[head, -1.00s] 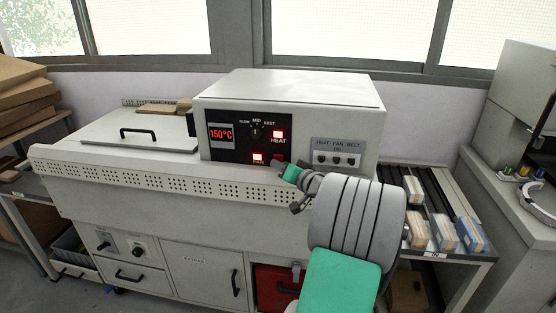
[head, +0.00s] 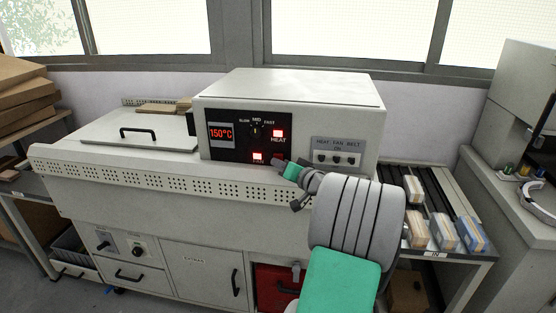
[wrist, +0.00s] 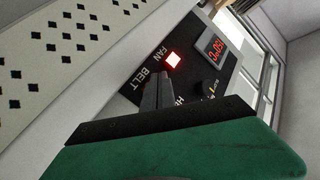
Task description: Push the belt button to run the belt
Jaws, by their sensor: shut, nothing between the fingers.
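The oven's black control panel (head: 231,153) has a lit red HEAT button (head: 278,134) and a second lit red button (head: 258,157) lower down. In the wrist view that lower lit button (wrist: 173,61) sits by the FAN label. The BELT label (wrist: 143,79) is beside it. My gripper (head: 279,162) is shut and empty, its tips at the panel's lower right. In the wrist view my gripper (wrist: 158,78) covers the spot beside the BELT label, so the belt button is hidden. I cannot tell whether the tips touch it.
The display (head: 221,134) reads 150°C. Several wrapped blocks (head: 444,231) lie on the infeed rollers at right.

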